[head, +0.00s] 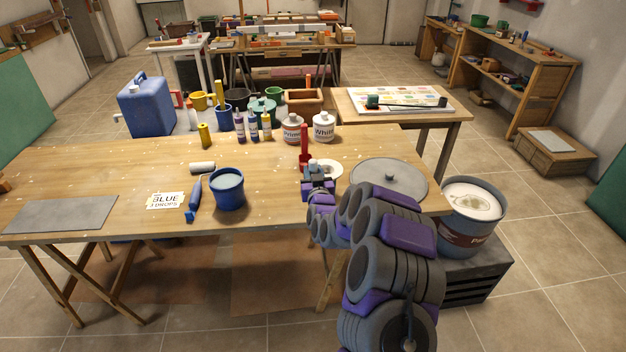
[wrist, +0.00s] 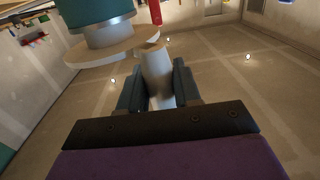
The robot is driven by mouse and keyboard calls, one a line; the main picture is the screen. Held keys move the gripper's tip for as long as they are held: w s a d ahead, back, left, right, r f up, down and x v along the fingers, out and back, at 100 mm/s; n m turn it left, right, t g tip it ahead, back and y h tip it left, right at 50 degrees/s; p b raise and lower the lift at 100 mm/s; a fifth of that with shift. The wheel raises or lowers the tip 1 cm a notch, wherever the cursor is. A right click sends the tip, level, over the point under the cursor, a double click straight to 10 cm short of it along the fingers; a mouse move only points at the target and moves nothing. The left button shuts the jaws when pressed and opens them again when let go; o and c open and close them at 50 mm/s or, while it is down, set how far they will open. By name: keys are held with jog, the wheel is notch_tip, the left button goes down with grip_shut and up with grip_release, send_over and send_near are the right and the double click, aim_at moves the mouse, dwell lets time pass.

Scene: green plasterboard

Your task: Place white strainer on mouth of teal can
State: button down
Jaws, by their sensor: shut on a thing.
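My gripper (head: 318,182) is shut on the pale handle (wrist: 157,75) of the white strainer, which stands between both jaws in the wrist view. The strainer's white disc (head: 332,168) shows just behind and right of my gripper in the head view. The wrist view looks turned over, with the ceiling low in the picture. There the strainer's disc (wrist: 98,50) lies against or close to the grey metal end of a teal can (wrist: 90,12). I cannot tell whether they touch or how well they are centred. In the head view my gripper hides much of this spot.
A red upright thing (head: 304,145) stands just behind my gripper. A blue can (head: 227,192) is to the left, a round grey lid (head: 389,182) to the right. Bottles and white-lidded jars (head: 323,130) line the back. The table's left part (head: 90,180) is mostly clear.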

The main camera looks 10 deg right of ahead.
notch_tip(320, 180, down, 2)
jog(key=shift+f, duration=0.1)
jog(key=shift+r, duration=0.2)
jog(key=c, duration=0.8)
grip_release()
jog(key=shift+s+d+p, duration=0.15)
jog(key=shift+s+p, duration=0.4)
jog(key=shift+s, duration=2.5)
jog(key=shift+s+d+p, duration=0.1)
jog(key=shift+s+p, duration=0.45)
jog(key=shift+s, duration=2.45)
